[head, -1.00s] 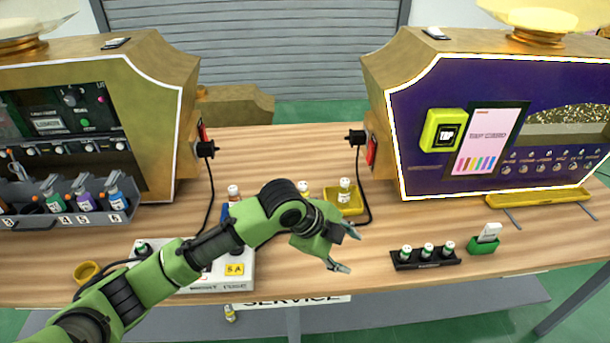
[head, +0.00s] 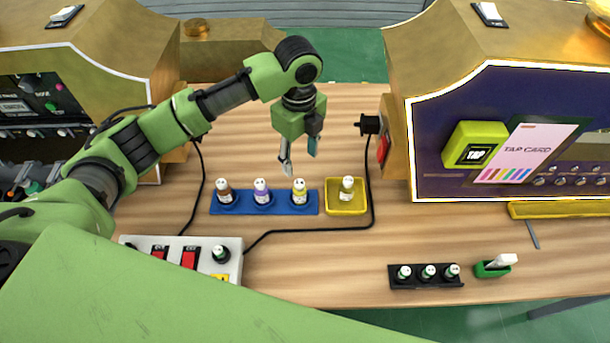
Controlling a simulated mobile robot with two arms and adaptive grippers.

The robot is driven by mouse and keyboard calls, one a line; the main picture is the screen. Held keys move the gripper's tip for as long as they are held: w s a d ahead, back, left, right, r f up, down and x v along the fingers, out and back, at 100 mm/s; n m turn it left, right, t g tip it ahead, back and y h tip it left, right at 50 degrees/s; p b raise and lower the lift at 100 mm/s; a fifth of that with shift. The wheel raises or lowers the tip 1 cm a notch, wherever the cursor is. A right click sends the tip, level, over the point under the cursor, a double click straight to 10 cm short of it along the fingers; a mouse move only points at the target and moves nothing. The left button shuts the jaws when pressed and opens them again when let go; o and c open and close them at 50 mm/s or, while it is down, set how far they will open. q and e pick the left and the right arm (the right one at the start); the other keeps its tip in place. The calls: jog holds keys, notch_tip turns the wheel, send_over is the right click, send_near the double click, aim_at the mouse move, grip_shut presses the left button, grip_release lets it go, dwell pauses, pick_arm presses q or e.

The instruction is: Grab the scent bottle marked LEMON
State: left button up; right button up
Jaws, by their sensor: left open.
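A blue rack (head: 281,208) on the wooden table holds three small upright bottles: a brown one (head: 224,193), a purple one (head: 261,192) and a yellow one (head: 299,193). The labels are too small to read, so I cannot confirm which says LEMON. My left gripper (head: 299,162) is open and empty, pointing down, with its fingertips just above and behind the yellow bottle in the picture. My right gripper is not in view.
A white switch box (head: 232,262) stands front left, with a black cable (head: 310,231) curving around the tray to a plug. Gold-cased machines flank the rack.

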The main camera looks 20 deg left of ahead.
aim_at(300, 182)
pick_arm(q)
jog(key=f, duration=0.4)
jog(key=s+f, duration=0.1)
jog(key=f, duration=0.2)
jog(key=shift+p, duration=0.35)
jog(key=shift+w+f, duration=0.15)
jog(key=shift+f, duration=0.25)
jog(key=shift+s+f+p, duration=0.2)
jog(key=shift+f+p, duration=0.1)
jog(key=shift+f, duration=0.25)
notch_tip(300, 182, down, 4)
jog(key=shift+f+p, duration=0.15)
jog(key=shift+p, duration=0.25)
jog(key=c, duration=1.2)
